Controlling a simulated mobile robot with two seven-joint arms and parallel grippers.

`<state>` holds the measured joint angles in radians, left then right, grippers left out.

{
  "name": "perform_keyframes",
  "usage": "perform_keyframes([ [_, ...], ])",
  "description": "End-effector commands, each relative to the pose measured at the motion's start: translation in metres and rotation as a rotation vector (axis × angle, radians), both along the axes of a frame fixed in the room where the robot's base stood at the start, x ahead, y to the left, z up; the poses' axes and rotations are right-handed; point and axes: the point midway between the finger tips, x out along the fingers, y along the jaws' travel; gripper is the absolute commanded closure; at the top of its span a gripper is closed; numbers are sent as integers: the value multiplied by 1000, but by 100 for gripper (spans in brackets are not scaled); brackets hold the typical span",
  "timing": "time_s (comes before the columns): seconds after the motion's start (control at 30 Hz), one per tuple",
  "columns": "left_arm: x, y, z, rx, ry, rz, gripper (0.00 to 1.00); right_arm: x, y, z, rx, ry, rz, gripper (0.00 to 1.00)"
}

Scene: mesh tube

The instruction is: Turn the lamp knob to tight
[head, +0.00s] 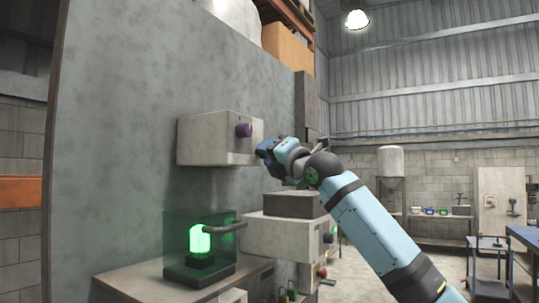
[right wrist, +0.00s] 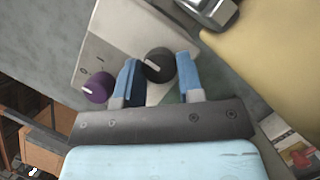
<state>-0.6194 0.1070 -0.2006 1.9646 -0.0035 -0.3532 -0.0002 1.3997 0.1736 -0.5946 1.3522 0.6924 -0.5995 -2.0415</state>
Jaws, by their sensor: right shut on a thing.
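My right gripper (head: 262,148) is at the front face of a pale wall-mounted box (head: 207,142). In the right wrist view its two blue fingers (right wrist: 157,72) stand on either side of a round black knob (right wrist: 157,64) with a white pointer mark, and are shut on it. The black knob is hidden behind the gripper in the head view. A purple knob (head: 244,130) is on the same face; it also shows in the right wrist view (right wrist: 98,87), left of the fingers and clear of them. A green lamp (head: 200,240) glows under a clear cover below. My left gripper is out of view.
Another pale box (head: 275,237) with knobs is under my right arm. A grey wall panel (head: 120,110) stands behind. Open floor lies at the right, near a blue table (head: 525,236).

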Motion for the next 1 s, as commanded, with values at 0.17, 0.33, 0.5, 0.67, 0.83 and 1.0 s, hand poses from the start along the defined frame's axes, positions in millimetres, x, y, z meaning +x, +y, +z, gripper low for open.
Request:
perform_keyframes([
  [0.17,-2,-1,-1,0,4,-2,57,0,0,1,51,72,-2,89],
  [0.33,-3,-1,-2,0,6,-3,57,-1,0,2,125,173,-2,89],
  [0.5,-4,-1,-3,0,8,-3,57,-1,0,3,201,277,-1,89],
  [0.67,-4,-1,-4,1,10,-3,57,-1,1,3,263,361,-1,89],
  [0.83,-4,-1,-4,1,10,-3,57,-2,1,4,309,425,0,89],
  [1.0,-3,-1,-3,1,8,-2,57,-2,1,4,334,460,1,89],
])
